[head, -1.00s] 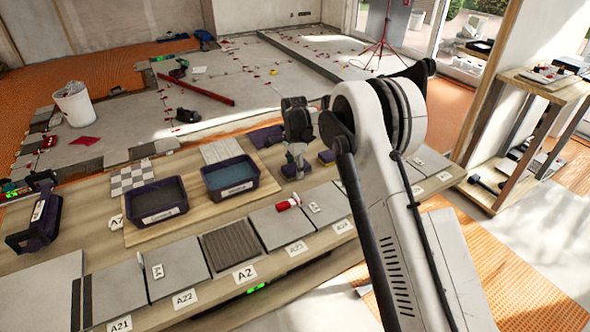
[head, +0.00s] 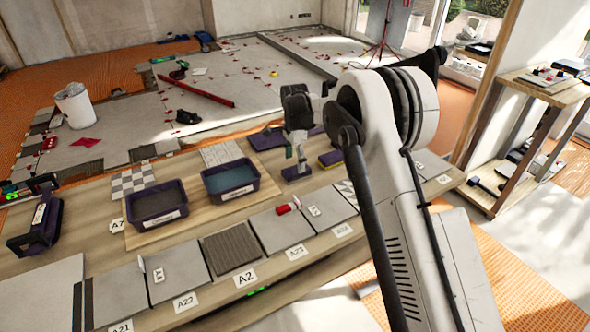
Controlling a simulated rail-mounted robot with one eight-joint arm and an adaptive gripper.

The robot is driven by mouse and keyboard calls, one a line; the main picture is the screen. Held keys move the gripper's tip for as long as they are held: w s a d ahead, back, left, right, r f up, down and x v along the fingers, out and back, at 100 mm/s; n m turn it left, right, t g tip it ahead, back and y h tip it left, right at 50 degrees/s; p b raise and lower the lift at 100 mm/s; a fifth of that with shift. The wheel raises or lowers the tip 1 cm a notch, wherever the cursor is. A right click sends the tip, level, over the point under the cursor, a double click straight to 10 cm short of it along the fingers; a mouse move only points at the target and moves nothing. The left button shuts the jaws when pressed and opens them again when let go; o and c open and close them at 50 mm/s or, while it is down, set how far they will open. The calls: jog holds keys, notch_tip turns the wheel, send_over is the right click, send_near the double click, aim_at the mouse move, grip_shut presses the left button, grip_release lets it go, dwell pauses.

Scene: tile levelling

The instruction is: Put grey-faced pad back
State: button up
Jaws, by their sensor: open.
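A small purple pad with a pale grey lower edge (head: 296,173), which looks like the grey-faced pad, lies on the wooden board. A second purple pad with a yellow edge (head: 330,159) lies just to its right. My gripper (head: 297,154) hangs fingers-down directly above the grey-edged pad. It is open, and its fingers look empty and seem slightly above the pad, though the exact gap is hard to tell. A flat purple tray (head: 266,139) lies behind the pads. My arm covers the area right of the pads.
Two purple tubs, one grey-filled (head: 160,202) and one with blue water (head: 230,180), stand left of the pads. Grey tiles (head: 231,249) line the bench front, with a red-handled tool (head: 288,206) on one. A purple caddy (head: 38,225) stands far left.

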aim_at(295, 169)
jog(key=s+d+r+n+t, duration=0.1)
jog(key=s+d+r, duration=0.3)
jog(key=r, duration=0.6)
jog(key=s+d+r+n+t, duration=0.1)
jog(key=s+d+r+n, duration=0.2)
jog(key=r, duration=0.7)
jog(key=s+d+r+n+t, duration=0.1)
jog(key=s+d+r, duration=0.3)
jog(key=s, duration=0.2)
jog(key=s+d+r+n+t, duration=0.1)
jog(key=s+d+r, duration=0.3)
jog(key=s, duration=0.3)
jog(key=s+d+f+n+t, duration=0.1)
jog(key=s+d+f+n, duration=0.1)
jog(key=s, duration=0.6)
jog(key=s+d+f+n+t, duration=0.1)
jog(key=s+d, duration=0.3)
jog(key=s, duration=0.5)
jog(key=s+d+f+n+t, duration=0.1)
jog(key=s+d+f+n, duration=0.1)
jog(key=s, duration=0.7)
jog(key=shift+s+d+f+n, duration=0.3)
jog(key=shift+d+f, duration=0.15)
jog(key=shift+d, duration=0.35)
